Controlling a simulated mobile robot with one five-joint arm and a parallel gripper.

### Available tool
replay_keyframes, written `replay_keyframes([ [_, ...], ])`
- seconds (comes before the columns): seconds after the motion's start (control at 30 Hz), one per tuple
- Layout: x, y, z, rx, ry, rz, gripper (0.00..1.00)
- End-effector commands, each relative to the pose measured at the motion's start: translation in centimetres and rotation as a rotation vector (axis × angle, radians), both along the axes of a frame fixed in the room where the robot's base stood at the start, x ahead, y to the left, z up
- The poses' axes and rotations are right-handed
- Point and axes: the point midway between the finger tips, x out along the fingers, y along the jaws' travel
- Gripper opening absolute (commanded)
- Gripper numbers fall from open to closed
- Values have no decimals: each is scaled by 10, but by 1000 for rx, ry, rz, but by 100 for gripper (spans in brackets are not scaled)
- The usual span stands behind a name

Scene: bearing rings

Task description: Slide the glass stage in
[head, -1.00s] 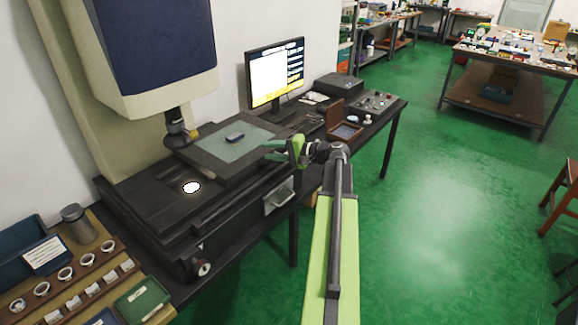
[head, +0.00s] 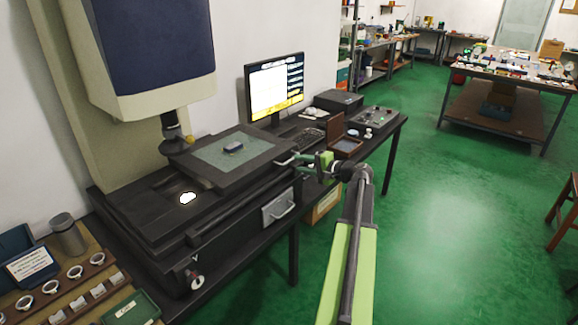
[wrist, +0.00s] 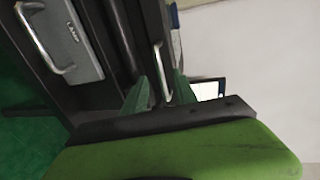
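The glass stage is a dark flat frame (head: 185,161) with a pale green glass plate (head: 205,155), under the column's lens. The stage overhangs the right of the lit base, leaving the base's bright white spot (head: 188,198) uncovered. A pale bar handle (head: 284,161) is on the stage's right edge. My gripper (head: 305,163) is at this edge. In the wrist view its green fingers (wrist: 161,88) are apart, with the handle (wrist: 158,68) appearing between them; contact cannot be told.
A monitor (head: 274,85), a wooden box (head: 346,143) and a control panel (head: 376,120) stand behind. Ring racks (head: 63,289) are at front left. Green floor (head: 450,220) is open at right.

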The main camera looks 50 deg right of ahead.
Motion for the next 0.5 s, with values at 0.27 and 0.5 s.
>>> replay_keyframes([
  [0.27, 52, 4, -12, 0, 0, 1, 33],
  [0.5, 62, 5, -13, 0, 0, 0, 33],
])
